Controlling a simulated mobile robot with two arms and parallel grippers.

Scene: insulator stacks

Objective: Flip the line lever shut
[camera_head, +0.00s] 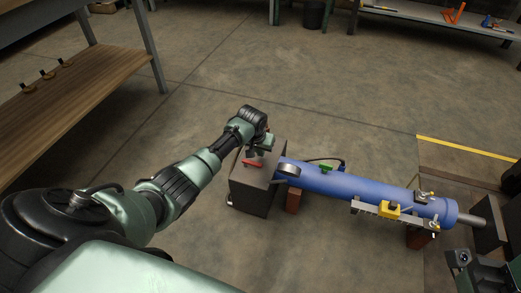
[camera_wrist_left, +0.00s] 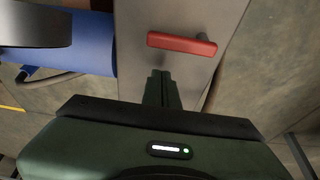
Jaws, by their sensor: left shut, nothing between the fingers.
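The red lever (camera_head: 253,163) lies on top of a dark box (camera_head: 250,196) at the left end of a blue cylinder (camera_head: 350,186). In the left wrist view the red lever (camera_wrist_left: 182,44) lies across the box's grey face, just ahead of the fingers and apart from them. My left gripper (camera_head: 258,152) is over the box near the lever; its closed fingers (camera_wrist_left: 162,88) show in the left wrist view with nothing between them. The lever's pivot is hard to make out. Part of my right arm (camera_head: 478,268) shows at the lower right; its fingertips cannot be made out.
A yellow block (camera_head: 390,209) and a metal bracket sit along the cylinder. A green piece (camera_head: 327,168) and a dark hose are by its middle. A wooden bench (camera_head: 75,97) stands at the left and a shelf (camera_head: 440,22) at the back. The floor beyond the box is clear.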

